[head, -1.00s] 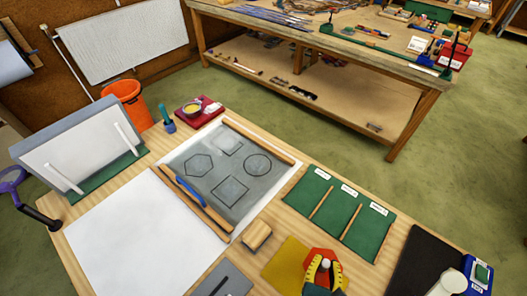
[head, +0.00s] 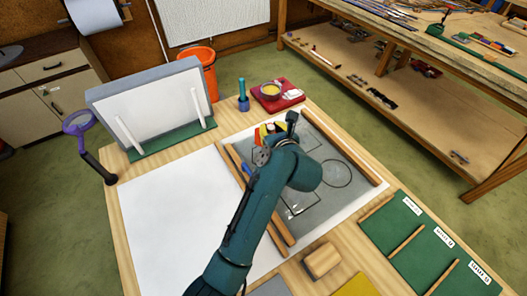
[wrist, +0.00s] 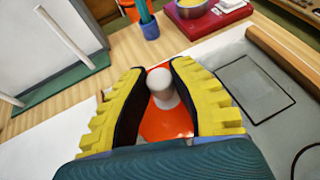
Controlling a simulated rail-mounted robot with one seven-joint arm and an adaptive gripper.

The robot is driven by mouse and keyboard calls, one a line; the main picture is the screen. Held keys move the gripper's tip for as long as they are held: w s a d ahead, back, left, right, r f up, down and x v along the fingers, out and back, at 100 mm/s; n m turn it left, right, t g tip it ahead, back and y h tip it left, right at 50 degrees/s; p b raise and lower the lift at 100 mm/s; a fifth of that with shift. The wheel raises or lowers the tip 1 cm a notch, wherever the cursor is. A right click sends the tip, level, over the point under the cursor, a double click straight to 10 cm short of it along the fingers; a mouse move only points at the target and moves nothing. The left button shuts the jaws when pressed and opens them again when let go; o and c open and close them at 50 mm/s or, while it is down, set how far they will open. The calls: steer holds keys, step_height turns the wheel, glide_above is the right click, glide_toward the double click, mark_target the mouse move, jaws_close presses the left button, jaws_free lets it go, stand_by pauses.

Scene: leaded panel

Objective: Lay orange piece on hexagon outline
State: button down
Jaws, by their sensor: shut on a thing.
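The orange piece (wrist: 165,122) is a flat plate with a white knob (wrist: 161,84) on top. My gripper (wrist: 160,88) is shut on the knob between its yellow fingers. In the head view my gripper (head: 268,132) is over the far left part of the grey panel (head: 352,192). The hexagon outline is hidden behind my gripper and arm in the head view, and I cannot see it in the wrist view. I cannot tell whether the piece touches the panel.
A circle outline (head: 336,173) and a square outline (wrist: 254,86) show on the panel. Wooden strips (head: 345,146) border it. A red tray (head: 277,95) and a blue cup (head: 243,103) stand beyond. White paper (head: 170,210) lies to the left.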

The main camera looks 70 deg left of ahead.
steer(key=shift+s+a, duration=0.25)
steer(key=shift+a, duration=0.25)
step_height(320, 180, down, 10)
steer(key=b, duration=0.3)
steer(key=shift+d, duration=0.15)
steer(key=shift+r, duration=0.15)
steer(key=c, duration=1)
jaws_free()
